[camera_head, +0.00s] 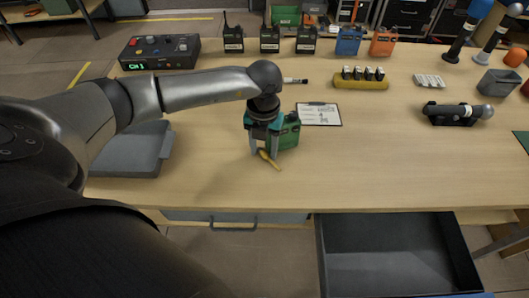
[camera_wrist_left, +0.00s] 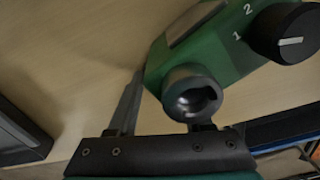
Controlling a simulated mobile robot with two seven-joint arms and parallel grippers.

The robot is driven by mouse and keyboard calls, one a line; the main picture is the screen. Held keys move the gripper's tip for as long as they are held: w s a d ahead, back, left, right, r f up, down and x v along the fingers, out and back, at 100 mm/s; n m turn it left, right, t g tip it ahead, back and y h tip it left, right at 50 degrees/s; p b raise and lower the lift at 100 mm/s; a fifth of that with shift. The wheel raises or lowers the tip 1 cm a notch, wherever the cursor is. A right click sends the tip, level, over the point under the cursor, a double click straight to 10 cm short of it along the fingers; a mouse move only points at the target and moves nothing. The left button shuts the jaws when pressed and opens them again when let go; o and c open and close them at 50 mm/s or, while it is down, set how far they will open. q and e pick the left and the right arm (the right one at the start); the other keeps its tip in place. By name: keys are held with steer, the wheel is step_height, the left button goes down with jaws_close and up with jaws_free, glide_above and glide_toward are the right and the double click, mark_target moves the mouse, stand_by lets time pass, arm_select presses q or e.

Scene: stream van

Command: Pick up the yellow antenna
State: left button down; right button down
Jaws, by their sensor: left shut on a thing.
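The yellow antenna (camera_head: 269,159) lies on the table just in front of the green radio pack, close by my left fingertips. It does not show in the left wrist view. My left gripper (camera_head: 264,152) points down and is shut on the green radio pack (camera_head: 288,134). In the left wrist view the green pack (camera_wrist_left: 220,55) is close up, with an empty round socket, a black knob and the numbers 1 and 2. One finger runs along its left side; the other is mostly hidden behind the socket. My right gripper is not in view.
A clipboard (camera_head: 319,114) lies right behind the green pack. A grey case (camera_head: 125,152) is at the left, and a microphone in a cradle (camera_head: 457,114) at the right. Several radio packs stand along the back. An open drawer (camera_head: 395,240) juts out below the front edge.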

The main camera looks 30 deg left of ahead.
arm_select(q)
steer(key=shift+r, duration=0.1)
step_height(320, 180, up, 20)
steer(key=p, duration=0.3)
steer(key=m, duration=2)
glide_above(271, 161)
steer(key=s+d, duration=0.2)
steer(key=d, duration=0.1)
steer(key=s+d+m, duration=0.1)
steer(key=m, duration=0.5)
steer(key=s+d+m, duration=0.1)
steer(key=m, duration=0.6)
steer(key=s+d+m, duration=0.1)
steer(key=m, duration=0.5)
steer(key=shift+d+r, duration=0.25)
steer(key=shift+r, duration=0.15)
